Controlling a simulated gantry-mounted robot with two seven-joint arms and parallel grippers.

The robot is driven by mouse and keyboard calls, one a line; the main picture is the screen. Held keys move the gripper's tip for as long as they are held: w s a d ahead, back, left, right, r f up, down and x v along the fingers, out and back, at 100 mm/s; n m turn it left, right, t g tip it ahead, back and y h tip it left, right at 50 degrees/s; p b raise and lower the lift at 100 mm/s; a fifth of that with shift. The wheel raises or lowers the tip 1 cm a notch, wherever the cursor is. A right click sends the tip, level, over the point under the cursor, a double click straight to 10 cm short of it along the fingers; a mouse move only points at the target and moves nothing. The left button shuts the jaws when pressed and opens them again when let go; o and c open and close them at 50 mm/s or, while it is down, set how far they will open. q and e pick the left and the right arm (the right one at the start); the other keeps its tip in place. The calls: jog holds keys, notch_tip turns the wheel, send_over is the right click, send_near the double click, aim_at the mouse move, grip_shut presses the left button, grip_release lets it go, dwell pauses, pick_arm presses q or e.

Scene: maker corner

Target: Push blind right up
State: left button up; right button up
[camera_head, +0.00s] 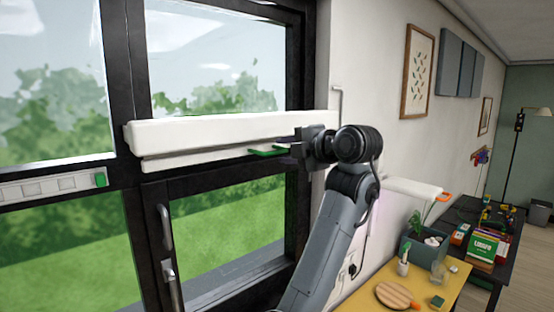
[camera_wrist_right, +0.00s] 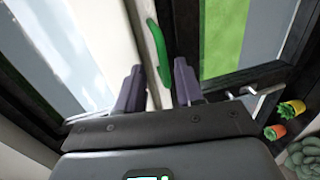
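The right blind is a white horizontal bundle (camera_head: 230,128) across the upper part of the right window. A thin white rail (camera_head: 195,159) runs along its underside, with a green handle (camera_head: 268,152) near its right end. My right gripper (camera_head: 290,148) is at that handle. In the right wrist view, the two dark fingers of my right gripper (camera_wrist_right: 159,85) are apart. The rail with the green handle (camera_wrist_right: 160,52) lies in line with the gap between them; I cannot tell whether they touch it. My left gripper is not in view.
Another white rail (camera_head: 50,187) with a green end crosses the left window. The dark window frame has a metal handle (camera_head: 165,228) below the blind. A yellow table (camera_head: 380,275) with a round wooden board, cups and a planter stands at the lower right.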

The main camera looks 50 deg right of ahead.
jog(key=shift+b+v, duration=0.9)
jog(key=shift+v, duration=1.7)
